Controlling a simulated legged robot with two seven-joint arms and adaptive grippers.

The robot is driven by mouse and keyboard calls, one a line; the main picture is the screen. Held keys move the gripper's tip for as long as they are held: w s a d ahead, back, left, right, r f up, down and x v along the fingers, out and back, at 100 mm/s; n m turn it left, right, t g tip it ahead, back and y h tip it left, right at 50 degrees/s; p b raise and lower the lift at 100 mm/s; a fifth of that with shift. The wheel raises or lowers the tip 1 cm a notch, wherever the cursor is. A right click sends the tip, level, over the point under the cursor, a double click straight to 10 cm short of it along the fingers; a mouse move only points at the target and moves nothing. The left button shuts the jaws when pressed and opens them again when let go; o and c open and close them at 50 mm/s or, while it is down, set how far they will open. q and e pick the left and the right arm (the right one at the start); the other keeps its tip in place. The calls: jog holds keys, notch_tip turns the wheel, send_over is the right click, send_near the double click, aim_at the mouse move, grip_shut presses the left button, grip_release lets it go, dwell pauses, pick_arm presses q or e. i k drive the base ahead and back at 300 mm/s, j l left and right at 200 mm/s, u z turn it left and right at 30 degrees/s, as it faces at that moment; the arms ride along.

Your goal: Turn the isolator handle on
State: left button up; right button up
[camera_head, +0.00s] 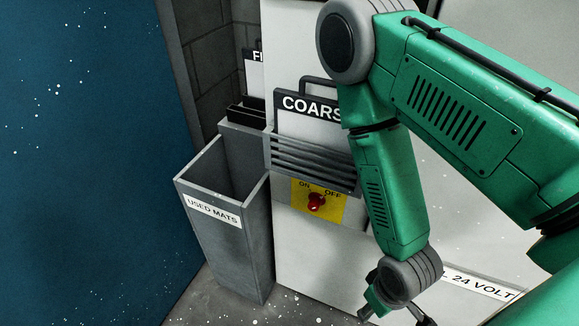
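The isolator handle (316,202) is a small red knob on a yellow plate (331,214) fixed to a pale cabinet front. The plate is marked ON at its upper left and OFF at its upper right. I cannot tell which mark the handle points to. My green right arm comes in from the right and bends down in front of the cabinet. My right gripper (392,316) hangs at the bottom edge, below and right of the handle and apart from it. Its fingers are partly cut off, so its opening is unclear. My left gripper is not in view.
A grey open bin labelled USED MATS (257,243) stands just left of the plate. A slatted grey holder (312,165) with a COARS... panel (300,118) is above it. A 24 VOLT label (482,286) is at lower right. A dark blue surface (80,150) fills the left.

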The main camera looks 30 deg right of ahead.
aim_at(316, 200)
jog(key=k+j+z, duration=0.15)
jog(key=z, duration=0.2)
jog(key=k+j+z, duration=0.1)
jog(key=z, duration=0.25)
jog(key=k+j+z, duration=0.1)
jog(key=z, duration=0.25)
jog(key=k+l, duration=0.05)
jog(key=k, duration=0.05)
